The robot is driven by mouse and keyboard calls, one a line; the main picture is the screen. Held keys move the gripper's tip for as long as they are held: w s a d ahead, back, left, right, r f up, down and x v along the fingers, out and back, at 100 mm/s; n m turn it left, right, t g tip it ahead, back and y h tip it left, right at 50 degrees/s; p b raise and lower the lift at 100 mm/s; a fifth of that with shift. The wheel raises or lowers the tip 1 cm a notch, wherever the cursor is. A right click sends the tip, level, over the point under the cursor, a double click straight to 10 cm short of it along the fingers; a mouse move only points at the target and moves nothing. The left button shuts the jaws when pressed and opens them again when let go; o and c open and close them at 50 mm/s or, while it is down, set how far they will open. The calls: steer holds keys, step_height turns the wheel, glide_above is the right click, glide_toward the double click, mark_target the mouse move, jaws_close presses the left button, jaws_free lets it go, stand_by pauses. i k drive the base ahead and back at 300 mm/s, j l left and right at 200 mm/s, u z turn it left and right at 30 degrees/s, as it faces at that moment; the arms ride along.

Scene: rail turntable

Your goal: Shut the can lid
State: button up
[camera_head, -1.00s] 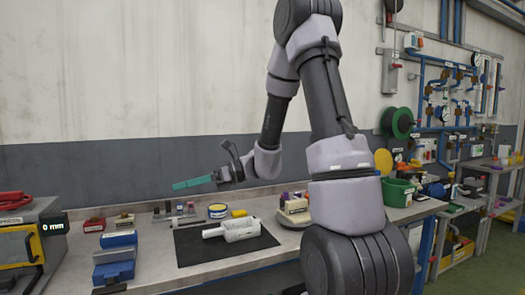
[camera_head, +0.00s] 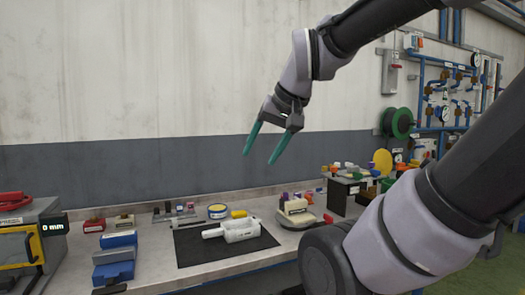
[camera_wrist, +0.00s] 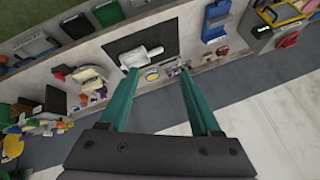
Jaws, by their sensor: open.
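My gripper (camera_head: 260,157) is open and empty, its two green fingers pointing down in the air above the bench. In the wrist view its fingers (camera_wrist: 158,73) are spread wide. A round yellow disc (camera_head: 382,162) stands tilted up at the right, like a raised lid. A green container (camera_head: 388,185) shows just below it, partly hidden behind my arm. The yellow disc also shows at the lower left of the wrist view (camera_wrist: 12,147). A small round tin (camera_head: 217,211) with a yellow-and-blue label sits at the back of the bench. I cannot tell which one is the can.
A white cylindrical part (camera_head: 236,230) lies on a black mat (camera_head: 200,250). Blue blocks (camera_head: 115,260) and a device reading 0 mm (camera_head: 35,240) are at left. The air around my gripper is clear.

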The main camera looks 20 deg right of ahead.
mark_target(382, 159)
steer(key=z, duration=1.7)
steer(key=i+l+u, duration=0.15)
steer(key=i, duration=0.25)
steer(key=i+l+u, duration=0.15)
steer(key=i+l, duration=0.25)
steer(key=i+l+u, duration=0.15)
steer(key=i+l, duration=0.2)
steer(key=i+l+u, duration=0.2)
steer(key=i+l, duration=0.15)
steer(key=i+l+u, duration=0.15)
steer(key=i+l, duration=0.2)
steer(key=i+l+u, duration=0.15)
steer(key=i+l, duration=0.15)
steer(key=l, duration=0.3)
steer(key=i+l+u, duration=0.15)
steer(key=l, duration=0.35)
steer(key=i, duration=0.1)
